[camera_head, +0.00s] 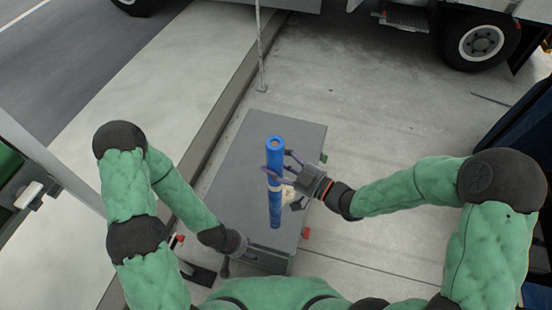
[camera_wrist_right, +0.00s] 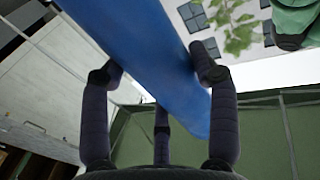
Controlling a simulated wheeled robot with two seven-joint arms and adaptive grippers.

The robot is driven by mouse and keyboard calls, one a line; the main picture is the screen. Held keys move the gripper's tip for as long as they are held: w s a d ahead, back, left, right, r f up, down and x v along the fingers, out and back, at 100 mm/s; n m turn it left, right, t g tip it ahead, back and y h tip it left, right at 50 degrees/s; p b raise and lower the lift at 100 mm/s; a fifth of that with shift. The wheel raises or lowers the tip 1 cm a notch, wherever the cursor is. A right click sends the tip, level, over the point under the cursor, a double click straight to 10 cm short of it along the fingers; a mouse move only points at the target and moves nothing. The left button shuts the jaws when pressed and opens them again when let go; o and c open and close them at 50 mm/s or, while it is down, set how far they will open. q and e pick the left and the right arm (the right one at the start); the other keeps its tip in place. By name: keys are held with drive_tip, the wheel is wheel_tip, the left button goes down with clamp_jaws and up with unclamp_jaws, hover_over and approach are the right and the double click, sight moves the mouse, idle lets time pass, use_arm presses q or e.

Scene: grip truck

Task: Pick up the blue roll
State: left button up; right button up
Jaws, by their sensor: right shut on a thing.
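The blue roll (camera_head: 275,208) is a long blue cylinder with a pale band near its middle. In the head view it is over the grey box, its round end towards the camera. My right gripper (camera_head: 281,171) comes from the right, its dark fingers closed around the roll. In the right wrist view the roll (camera_wrist_right: 150,55) runs diagonally between the fingers of this gripper (camera_wrist_right: 160,85), which touch it. I cannot tell whether its lower end touches the box. My left gripper (camera_head: 240,256) is low at the box's front edge, apart from the roll; its fingers are too small to read.
The grey box (camera_head: 235,165) has a flat top and small red and green parts at its sides. A thin pole (camera_head: 261,60) stands behind it by the kerb. A truck wheel (camera_head: 481,43) is at the back right. Concrete floor (camera_head: 390,120) is clear right of the box.

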drive_tip(key=s+d+r, duration=0.1)
drive_tip(key=s+r, duration=0.4)
drive_tip(key=s, duration=0.4)
drive_tip(key=shift+s+p, duration=0.4)
drive_tip(key=shift+p, duration=0.05)
drive_tip(key=shift+w+d, duration=0.1)
drive_tip(key=shift+d, duration=0.05)
